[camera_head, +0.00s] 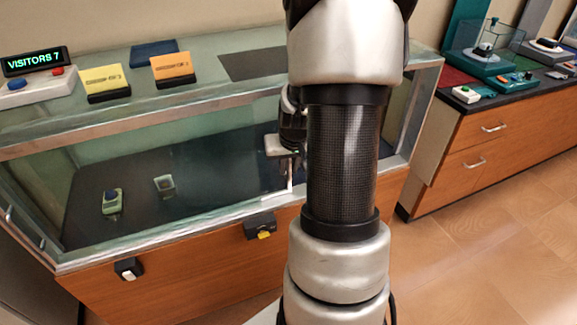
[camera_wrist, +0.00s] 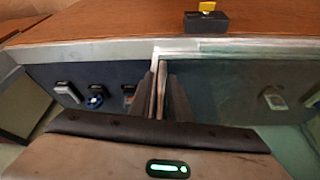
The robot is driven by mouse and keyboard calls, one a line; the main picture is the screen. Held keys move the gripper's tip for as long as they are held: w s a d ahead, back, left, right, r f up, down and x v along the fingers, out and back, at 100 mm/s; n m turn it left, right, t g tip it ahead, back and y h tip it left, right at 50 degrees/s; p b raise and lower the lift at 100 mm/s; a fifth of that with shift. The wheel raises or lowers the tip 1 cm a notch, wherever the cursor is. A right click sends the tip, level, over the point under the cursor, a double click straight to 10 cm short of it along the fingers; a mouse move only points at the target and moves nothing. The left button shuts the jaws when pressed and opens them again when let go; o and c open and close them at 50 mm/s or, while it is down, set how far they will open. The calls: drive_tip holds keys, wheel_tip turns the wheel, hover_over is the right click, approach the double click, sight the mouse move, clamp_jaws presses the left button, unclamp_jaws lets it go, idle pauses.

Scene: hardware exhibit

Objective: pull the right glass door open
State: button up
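The glass display case (camera_head: 150,140) has a metal frame and a glass front. A pale upright strip (camera_head: 291,178), at a door edge or handle, shows beside my arm. My gripper (camera_head: 283,148) is at the glass front there, partly hidden by my arm. In the wrist view, my gripper's dark fingers (camera_wrist: 163,80) stand close together on either side of a pale upright bar (camera_wrist: 158,85); I cannot tell whether they press on it. Greenish glass (camera_wrist: 225,90) lies right of the bar in that view. My arm hides much of the right glass door in the head view.
Locks or switches (camera_head: 260,226) (camera_head: 129,268) stick out from the wooden base. A green device (camera_head: 112,201) and a grey one (camera_head: 165,186) sit inside the case. A wooden cabinet (camera_head: 480,150) stands at right. Floor (camera_head: 480,250) is clear at right.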

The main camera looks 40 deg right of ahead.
drive_tip(key=p+v, duration=0.4)
drive_tip(key=v, duration=1.3)
drive_tip(key=shift+r, duration=0.2)
